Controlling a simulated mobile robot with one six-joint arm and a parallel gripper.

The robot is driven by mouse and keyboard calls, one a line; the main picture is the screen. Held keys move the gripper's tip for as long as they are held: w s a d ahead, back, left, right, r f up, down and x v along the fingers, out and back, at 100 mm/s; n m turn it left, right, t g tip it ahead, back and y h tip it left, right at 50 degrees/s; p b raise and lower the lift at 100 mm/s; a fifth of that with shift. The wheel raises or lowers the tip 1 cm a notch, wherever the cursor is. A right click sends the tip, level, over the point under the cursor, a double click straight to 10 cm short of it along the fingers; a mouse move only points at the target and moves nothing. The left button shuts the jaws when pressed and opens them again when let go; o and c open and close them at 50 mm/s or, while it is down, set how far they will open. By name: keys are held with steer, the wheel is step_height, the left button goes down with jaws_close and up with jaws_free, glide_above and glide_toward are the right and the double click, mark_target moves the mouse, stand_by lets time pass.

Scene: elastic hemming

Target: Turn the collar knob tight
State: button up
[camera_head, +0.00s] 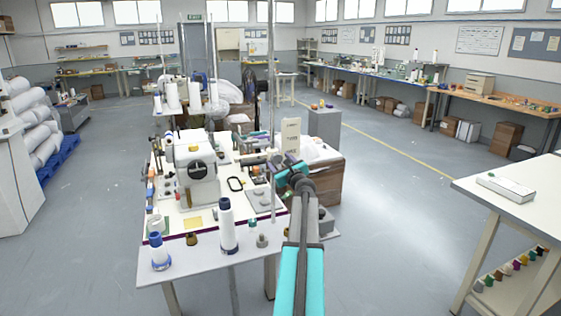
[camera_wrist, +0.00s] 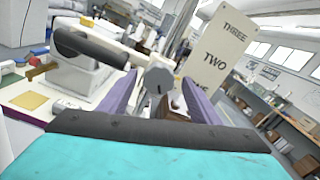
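A grey faceted knob (camera_wrist: 158,80) shows in the wrist view, ahead of my gripper (camera_wrist: 160,90) and between the lines of its two purple fingers. A gap shows on each side of the knob, and the fingers are apart. I cannot tell how deep the knob sits between them. A cream card (camera_wrist: 218,52) reading THREE and TWO stands behind and to the right of it; its lowest word is partly hidden. In the head view my gripper (camera_head: 279,158) is at the sewing table's right side, just below the card (camera_head: 291,134). The knob is not clear there.
A white sewing machine (camera_head: 195,170) stands on the table (camera_head: 205,250), left of my gripper. White thread cones (camera_head: 228,225) stand at its front edge. A thin upright pole (camera_head: 271,90) rises close to my gripper. Open floor lies to the right.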

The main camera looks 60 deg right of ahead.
steer(key=shift+w+r, duration=0.1)
steer(key=shift+a, duration=0.15)
steer(key=shift+s+a, duration=0.1)
steer(key=shift+s, duration=0.15)
steer(key=b+v, duration=0.3)
steer(key=v, duration=1)
steer(key=shift+s, duration=0.15)
stand_by(0.6)
